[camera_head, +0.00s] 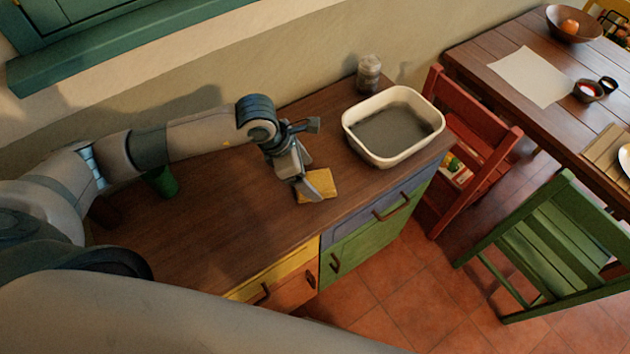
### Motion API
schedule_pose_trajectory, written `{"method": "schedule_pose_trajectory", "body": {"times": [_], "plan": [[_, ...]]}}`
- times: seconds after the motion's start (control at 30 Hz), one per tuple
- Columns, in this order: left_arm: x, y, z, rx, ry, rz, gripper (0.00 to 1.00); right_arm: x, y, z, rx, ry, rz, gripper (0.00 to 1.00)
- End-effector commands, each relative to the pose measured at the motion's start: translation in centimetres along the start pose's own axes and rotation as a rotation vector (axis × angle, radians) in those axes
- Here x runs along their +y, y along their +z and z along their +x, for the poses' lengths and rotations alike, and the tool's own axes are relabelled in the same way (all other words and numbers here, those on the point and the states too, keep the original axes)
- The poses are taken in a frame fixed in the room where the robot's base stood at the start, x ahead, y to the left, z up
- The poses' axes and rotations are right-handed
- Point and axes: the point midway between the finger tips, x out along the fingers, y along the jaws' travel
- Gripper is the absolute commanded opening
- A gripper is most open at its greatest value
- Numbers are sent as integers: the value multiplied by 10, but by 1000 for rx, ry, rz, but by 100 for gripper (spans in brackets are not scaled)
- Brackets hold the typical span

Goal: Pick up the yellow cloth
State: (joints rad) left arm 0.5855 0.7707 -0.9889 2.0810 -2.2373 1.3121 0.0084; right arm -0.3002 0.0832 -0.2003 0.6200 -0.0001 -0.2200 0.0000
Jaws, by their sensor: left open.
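The yellow cloth (325,183) is a small folded square lying on the brown wooden cabinet top, near its front edge. My left gripper (312,187) is at the cloth, pointing down, with its fingers over the cloth's left part. The gripper is open. It hides part of the cloth, and I cannot tell whether the fingers touch it. My right gripper is not in view.
A cream basin (350,123) stands right of the cloth, with a jar (368,74) behind it. A green cup (161,182) stands behind my left arm. A red chair (462,130) is beside the cabinet's right end. The cabinet top (215,235) left of the cloth is clear.

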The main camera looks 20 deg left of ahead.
Motion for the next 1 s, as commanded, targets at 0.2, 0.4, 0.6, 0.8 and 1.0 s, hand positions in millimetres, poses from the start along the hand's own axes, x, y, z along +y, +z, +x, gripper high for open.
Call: {"method": "schedule_pose_trajectory", "body": {"times": [0.2, 0.4, 0.6, 0.8, 1.0], "plan": [[-2, -3, 23, 1, -2, -1, 77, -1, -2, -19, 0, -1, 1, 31], [-2, -4, 33, 0, 0, 1, 77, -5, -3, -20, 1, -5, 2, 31], [-2, -4, 33, 0, 0, 1, 77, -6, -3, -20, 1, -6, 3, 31], [-2, -4, 33, 0, 0, 1, 77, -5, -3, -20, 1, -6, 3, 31], [-2, -5, 33, 0, 0, 1, 77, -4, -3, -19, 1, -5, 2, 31]]}}
